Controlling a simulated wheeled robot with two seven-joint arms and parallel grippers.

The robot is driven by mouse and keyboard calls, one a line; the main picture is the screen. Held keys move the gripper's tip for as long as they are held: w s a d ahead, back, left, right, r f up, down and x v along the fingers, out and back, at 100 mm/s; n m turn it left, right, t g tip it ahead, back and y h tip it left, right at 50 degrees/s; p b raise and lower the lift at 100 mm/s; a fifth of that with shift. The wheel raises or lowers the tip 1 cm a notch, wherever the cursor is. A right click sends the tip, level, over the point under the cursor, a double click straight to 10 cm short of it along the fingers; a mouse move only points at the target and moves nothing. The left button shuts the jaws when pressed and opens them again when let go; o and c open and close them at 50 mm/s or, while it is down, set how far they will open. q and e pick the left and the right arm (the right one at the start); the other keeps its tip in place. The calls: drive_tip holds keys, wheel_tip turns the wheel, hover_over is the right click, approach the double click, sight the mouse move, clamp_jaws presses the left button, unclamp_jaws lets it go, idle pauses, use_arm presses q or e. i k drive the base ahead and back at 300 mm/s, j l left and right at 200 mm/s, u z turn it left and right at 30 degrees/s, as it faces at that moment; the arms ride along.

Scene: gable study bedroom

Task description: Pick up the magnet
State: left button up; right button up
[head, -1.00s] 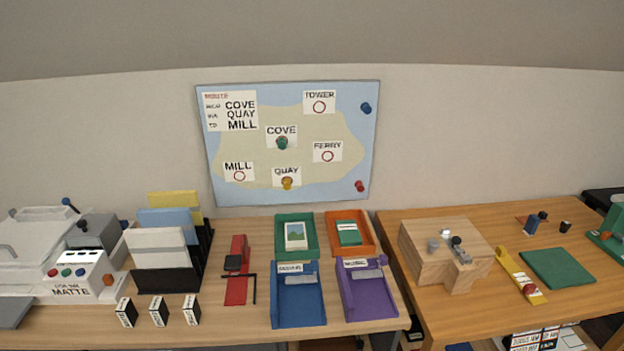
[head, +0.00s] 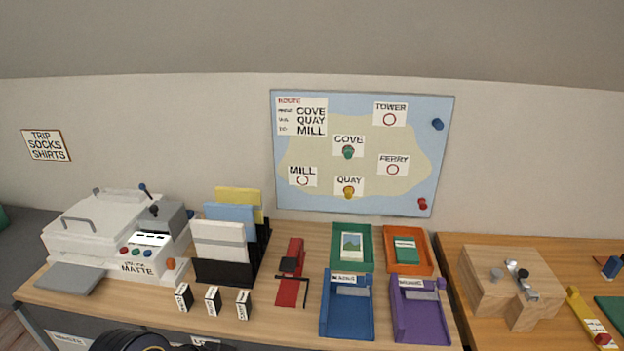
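Several magnets are on the wall map (head: 322,205). A green magnet (head: 348,152) sits at COVE and a yellow magnet (head: 348,192) at QUAY. A blue magnet (head: 437,124) is at the map's upper right and a red magnet (head: 422,203) at its lower right. MILL, TOWER and FERRY show bare red rings. The route card (head: 302,116) reads COVE, QUAY, MILL. A dark rounded part, seemingly of my own arm, shows at the bottom edge. Neither gripper's fingers are in view.
Below the map, the desk holds a white machine (head: 120,235), a file rack (head: 228,272), a red tool (head: 290,272), and green, orange, blue (head: 347,318) and purple (head: 420,322) trays. A wooden block (head: 510,280) stands on the right desk.

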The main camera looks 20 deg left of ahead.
sight(422, 202)
drive_tip(key=i+j+u, duration=0.15)
drive_tip(key=u, duration=0.2)
drive_tip(key=i+u, duration=0.4)
drive_tip(key=i+j+u, duration=0.1)
drive_tip(key=u, duration=0.25)
